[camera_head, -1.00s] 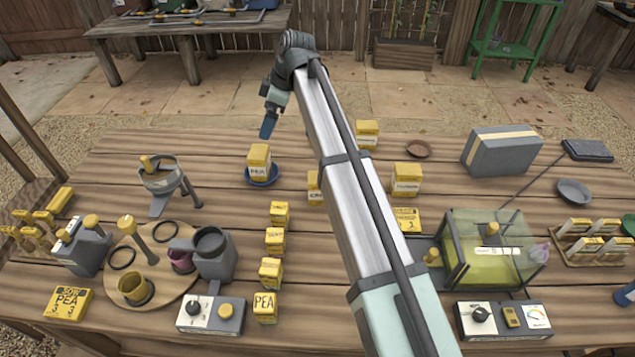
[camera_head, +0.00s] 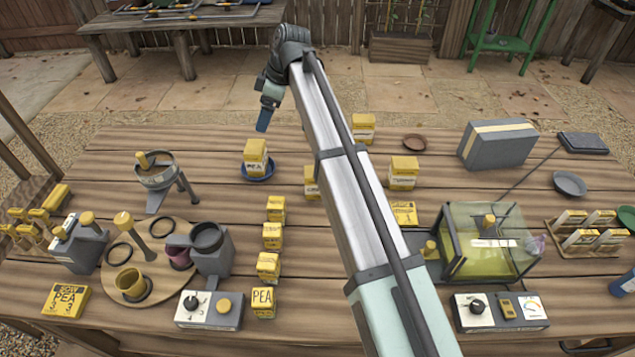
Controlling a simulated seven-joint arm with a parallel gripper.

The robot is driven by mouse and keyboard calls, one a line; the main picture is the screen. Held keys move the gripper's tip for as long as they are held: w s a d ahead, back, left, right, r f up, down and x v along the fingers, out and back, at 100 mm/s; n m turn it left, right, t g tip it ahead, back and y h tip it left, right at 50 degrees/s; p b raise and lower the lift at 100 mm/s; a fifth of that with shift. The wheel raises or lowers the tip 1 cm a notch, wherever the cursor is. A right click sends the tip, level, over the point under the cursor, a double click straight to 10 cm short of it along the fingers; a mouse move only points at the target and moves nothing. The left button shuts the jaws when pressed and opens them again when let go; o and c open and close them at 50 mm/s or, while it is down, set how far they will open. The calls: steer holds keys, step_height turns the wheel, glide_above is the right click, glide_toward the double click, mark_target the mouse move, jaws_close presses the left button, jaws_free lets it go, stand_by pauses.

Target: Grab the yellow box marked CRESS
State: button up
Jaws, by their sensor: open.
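Several small yellow boxes stand on the wooden table, and I cannot read CRESS for certain on any of them. One yellow box (camera_head: 311,187) stands partly hidden behind my arm, its label cut off. Another yellow box (camera_head: 404,172) stands right of my arm with lettering too small to read. A further yellow box (camera_head: 363,126) stands at the back, beside my arm. A box marked PEA (camera_head: 255,157) stands on a blue saucer (camera_head: 262,177). My gripper (camera_head: 264,119) is open and empty, pointing down above the table's far edge, beyond the PEA box and clear of it.
A column of boxes (camera_head: 272,236) runs down the middle to another PEA box (camera_head: 262,302). A round board (camera_head: 170,275) with cups stands left. A glass-sided case (camera_head: 490,250) and a grey case (camera_head: 498,143) stand right.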

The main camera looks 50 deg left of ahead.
steer(key=w+d+f+m, duration=0.2)
steer(key=w+d+f, duration=0.1)
steer(key=w+d, duration=0.85)
steer(key=s+d+f+n, duration=0.1)
steer(key=s+d+n, duration=0.2)
steer(key=s+d, duration=0.25)
steer(key=x, duration=0.8)
steer(key=shift+w+d+f, duration=0.15)
steer(key=shift+w+d, duration=0.05)
steer(key=shift+d, duration=0.15)
steer(key=shift+w+d+x, duration=0.15)
steer(key=shift+x, duration=1.2)
steer(key=shift+w+d+x, duration=0.1)
steer(key=shift+d+x, duration=0.05)
steer(key=shift+x, duration=1.2)
steer(key=shift+f, duration=0.15)
steer(key=shift+c, duration=0.4)
steer(key=c, duration=1)
